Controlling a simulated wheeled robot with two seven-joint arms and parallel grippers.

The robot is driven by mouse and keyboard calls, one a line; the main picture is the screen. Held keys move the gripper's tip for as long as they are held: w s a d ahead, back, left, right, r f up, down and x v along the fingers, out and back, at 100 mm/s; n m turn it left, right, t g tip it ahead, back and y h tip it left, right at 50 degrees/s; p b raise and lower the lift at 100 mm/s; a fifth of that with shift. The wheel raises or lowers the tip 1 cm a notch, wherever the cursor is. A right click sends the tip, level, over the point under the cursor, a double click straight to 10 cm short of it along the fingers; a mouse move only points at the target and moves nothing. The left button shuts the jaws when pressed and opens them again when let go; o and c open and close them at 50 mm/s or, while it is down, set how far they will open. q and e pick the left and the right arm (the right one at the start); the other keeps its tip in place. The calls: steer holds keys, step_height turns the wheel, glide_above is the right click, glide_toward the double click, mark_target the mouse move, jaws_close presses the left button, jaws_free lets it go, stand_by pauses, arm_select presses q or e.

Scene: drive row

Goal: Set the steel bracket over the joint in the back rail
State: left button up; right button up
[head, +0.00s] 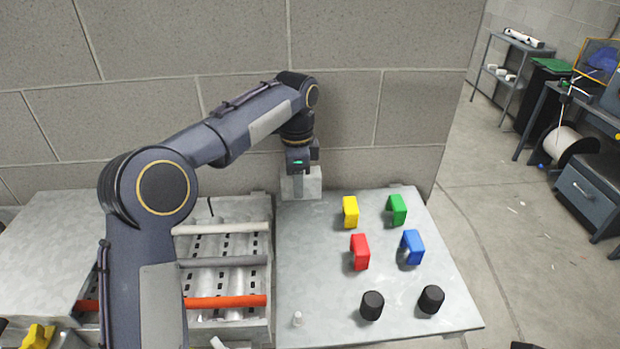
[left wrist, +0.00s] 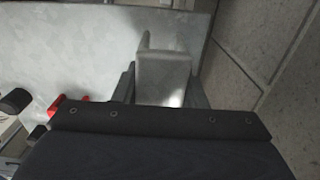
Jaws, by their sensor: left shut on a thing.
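My left gripper (head: 300,163) points down at the back edge of the right-hand metal plate, near the wall. It is shut on the grey steel bracket (head: 301,186), which hangs below the fingers. The bracket also shows between the fingers in the left wrist view (left wrist: 163,75). I cannot tell whether it touches the plate. The back rail (head: 225,229) is a light grey bar across the slotted bed, to the left of and in front of the bracket. My left arm hides its left part, and I cannot make out the joint.
A dark grey rail (head: 225,262) and an orange rail (head: 225,301) lie nearer. The block wall (head: 350,90) stands close behind.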

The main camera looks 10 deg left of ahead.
mark_target(207, 199)
arm_select(q)
steer(key=s+a, duration=0.1)
steer(key=a, duration=0.5)
steer(key=s+a, duration=0.2)
steer(key=a, duration=0.5)
steer(key=s+a, duration=0.2)
steer(key=a, duration=0.5)
steer(key=shift+a, duration=0.25)
steer(key=shift+f+b, duration=1.15)
steer(key=shift+f, duration=0.95)
steer(key=shift+f, duration=0.35)
steer(key=o, duration=1.1)
step_height(207, 199, up, 8)
steer(key=shift+f, duration=0.2)
steer(key=shift+r, duration=0.15)
